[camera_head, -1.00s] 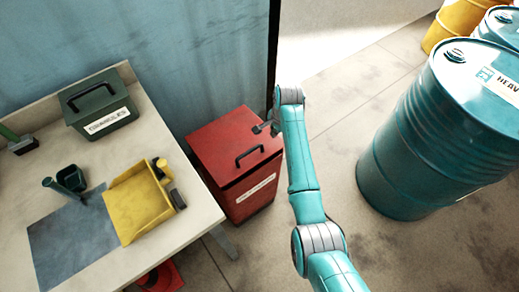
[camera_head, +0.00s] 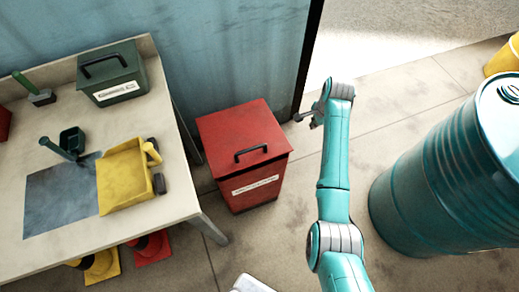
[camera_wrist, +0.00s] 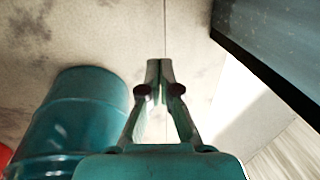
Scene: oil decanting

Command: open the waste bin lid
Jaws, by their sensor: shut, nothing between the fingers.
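The waste bin (camera_head: 258,190) is a red box with a white label on its front. Its red lid (camera_head: 240,130) lies shut on top, with a black handle (camera_head: 251,153) near the front edge. My gripper (camera_head: 299,117) is to the right of the bin's back right corner in the head view, apart from the lid and handle. In the wrist view my gripper (camera_wrist: 160,64) has its fingertips together with nothing between them. The wrist view shows the floor and a teal drum, and neither the lid nor its handle.
A table (camera_head: 180,200) with a green box (camera_head: 112,80) and a yellow dustpan (camera_head: 125,180) stands left of the bin. A teal drum (camera_head: 430,170) stands to the right; it also shows in the wrist view (camera_wrist: 75,120). Cones (camera_head: 150,248) sit under the table.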

